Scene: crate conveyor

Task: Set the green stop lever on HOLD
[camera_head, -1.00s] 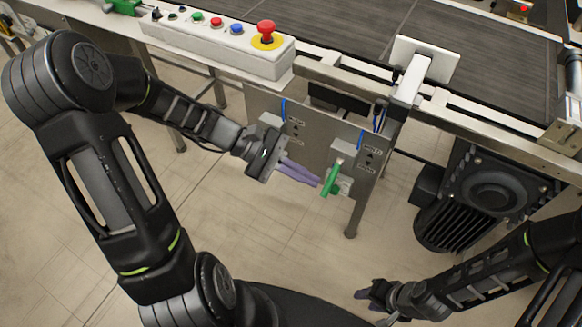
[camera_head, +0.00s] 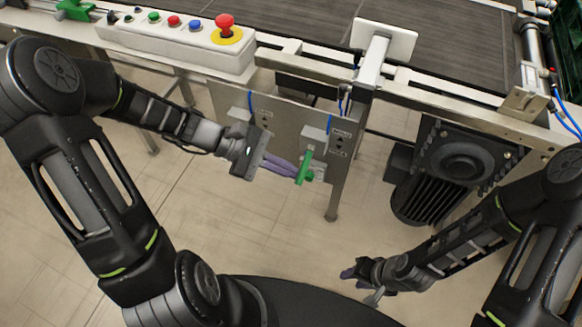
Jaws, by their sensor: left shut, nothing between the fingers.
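The green stop lever (camera_head: 305,165) stands on a grey metal panel (camera_head: 284,122) under the conveyor's near edge. It is tilted slightly from vertical, with its upper end a little to the right. A small label (camera_head: 339,143) with arrows sits to its right; its words are too small to read. My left gripper (camera_head: 296,171) is shut and empty, its purple fingertips at the lever's left side, touching it or very close. My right gripper (camera_head: 352,272) is low over the floor, well away from the panel; its finger gap is not clear.
A white control box (camera_head: 180,45) with coloured buttons and a red emergency button (camera_head: 225,22) stands above the panel. A black motor (camera_head: 445,170) is to the right. A white plate on a bracket (camera_head: 384,38) rises at the conveyor edge. Open floor lies below.

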